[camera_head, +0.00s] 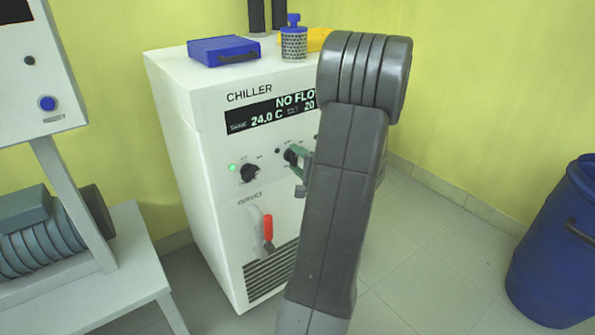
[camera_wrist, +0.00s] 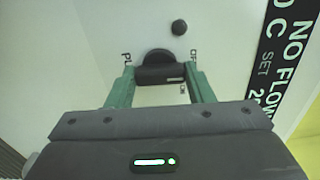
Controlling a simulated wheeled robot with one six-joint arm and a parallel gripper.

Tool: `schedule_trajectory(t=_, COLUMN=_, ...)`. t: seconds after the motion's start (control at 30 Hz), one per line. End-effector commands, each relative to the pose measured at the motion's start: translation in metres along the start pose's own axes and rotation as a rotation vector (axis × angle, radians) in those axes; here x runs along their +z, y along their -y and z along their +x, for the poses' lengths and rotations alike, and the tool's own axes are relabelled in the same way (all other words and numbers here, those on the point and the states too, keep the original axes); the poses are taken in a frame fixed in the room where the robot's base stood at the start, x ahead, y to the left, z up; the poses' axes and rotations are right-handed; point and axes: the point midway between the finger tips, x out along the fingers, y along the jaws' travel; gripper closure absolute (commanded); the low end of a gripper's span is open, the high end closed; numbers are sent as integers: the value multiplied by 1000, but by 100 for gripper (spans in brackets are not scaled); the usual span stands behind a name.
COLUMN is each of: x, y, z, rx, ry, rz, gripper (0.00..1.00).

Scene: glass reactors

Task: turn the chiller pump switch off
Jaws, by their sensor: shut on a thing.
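The white chiller (camera_head: 190,110) stands in the middle of the head view. Its display (camera_head: 262,116) shows NO FLOW and 24.0 C. Two black rotary knobs sit below the display. The left knob (camera_head: 249,173) is free, with a lit green lamp beside it. My gripper (camera_head: 298,160) is at the right knob (camera_head: 290,156). In the wrist view my green fingers (camera_wrist: 159,74) are shut on this black knob (camera_wrist: 158,56), one on each side of its grip bar. The small labels around it are too blurred to read surely. A dark, unlit lamp (camera_wrist: 180,27) is near it.
A red-handled valve (camera_head: 267,228) is below the left knob. A blue case (camera_head: 223,51) and a blue-capped bottle (camera_head: 293,42) stand on the chiller. A blue barrel (camera_head: 555,245) is at right, a bench (camera_head: 130,250) at left. Floor between chiller and barrel is clear.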

Motion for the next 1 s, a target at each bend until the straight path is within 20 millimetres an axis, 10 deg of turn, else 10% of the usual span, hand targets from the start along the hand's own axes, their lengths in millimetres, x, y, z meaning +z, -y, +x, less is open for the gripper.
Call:
schedule_trajectory(t=0.67, x=0, y=-1, z=0, rx=3, ry=1, rz=-55, gripper=76)
schedule_trajectory(t=0.7, x=0, y=-1, z=0, rx=3, ry=2, rz=-55, gripper=49)
schedule_trajectory(t=0.8, x=0, y=-1, z=0, rx=2, ry=1, rz=-54, gripper=31)
schedule_trajectory(t=1.0, x=0, y=0, z=0, rx=1, ry=1, rz=-54, gripper=31)
